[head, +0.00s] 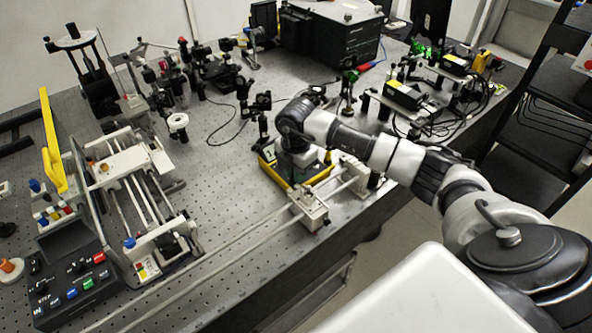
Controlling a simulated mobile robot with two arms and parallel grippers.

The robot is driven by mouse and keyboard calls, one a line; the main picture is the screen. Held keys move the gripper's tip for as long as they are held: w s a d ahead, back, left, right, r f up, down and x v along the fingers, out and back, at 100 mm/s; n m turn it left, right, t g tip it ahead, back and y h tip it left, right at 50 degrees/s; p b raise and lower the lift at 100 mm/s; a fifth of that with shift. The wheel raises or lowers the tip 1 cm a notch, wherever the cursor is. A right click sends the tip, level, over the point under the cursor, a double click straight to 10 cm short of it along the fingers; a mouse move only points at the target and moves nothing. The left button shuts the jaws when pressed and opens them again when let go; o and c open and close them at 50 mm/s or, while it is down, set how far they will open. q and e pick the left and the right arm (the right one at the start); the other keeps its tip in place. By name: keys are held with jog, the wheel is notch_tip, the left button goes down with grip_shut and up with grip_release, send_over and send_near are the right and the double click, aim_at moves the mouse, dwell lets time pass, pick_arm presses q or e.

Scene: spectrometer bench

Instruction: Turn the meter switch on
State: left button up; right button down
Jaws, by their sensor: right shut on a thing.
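The meter, with a yellow case (269,170) and a dark greenish face, lies on the perforated bench near its front edge, in the middle of the head view. My right arm reaches in from the right, and its wrist bends down over the meter. My right gripper (297,171) points down at the meter's face and is shut on what appears to be the meter switch. The switch itself is hidden under the gripper, so its position cannot be read. My left gripper is not in view.
A rail carriage (309,208) stands just in front of the meter. A black control box (72,281) with coloured buttons is at the lower left, near a rod frame (132,165). Optics mounts (262,104) stand behind the meter. Bare bench (225,185) lies left of it.

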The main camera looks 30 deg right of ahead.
dwell(0.3)
jog(key=c, duration=1)
grip_release()
jog(key=shift+c, duration=0.2)
jog(key=shift+r, duration=0.15)
notch_tip(320, 180, up, 11)
jog(key=b, duration=0.2)
jog(key=shift+f, duration=0.2)
